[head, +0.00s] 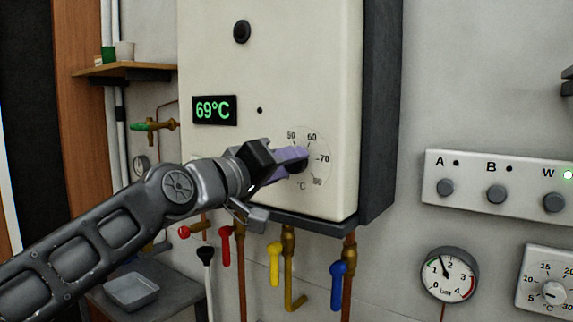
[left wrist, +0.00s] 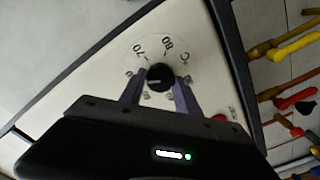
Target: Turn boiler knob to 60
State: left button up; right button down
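The white boiler (head: 270,60) fills the middle of the head view. Its green display (head: 214,109) reads 69°C. The black boiler knob (left wrist: 160,77) sits in a dial with marks including 60, 70 and 80; a pale line on it points roughly left in the left wrist view. My left gripper (head: 292,160) is at the dial and mostly hides the knob in the head view. In the left wrist view, its purple fingers (left wrist: 160,88) stand apart on both sides of the knob, with a narrow gap showing. My right gripper is not seen.
Under the boiler are pipes with a red valve handle (head: 226,245), a yellow one (head: 274,264) and a blue one (head: 338,285). A panel with buttons A, B and W (head: 500,182) and a gauge (head: 449,274) are at right. A wooden shelf (head: 125,72) is at left.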

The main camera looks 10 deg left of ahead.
pick_arm(q)
jog(key=o, duration=0.4)
jog(key=b+v, duration=0.2)
jog(key=v, duration=0.6)
jog(key=shift+b, duration=0.3)
jog(key=shift+w, duration=0.1)
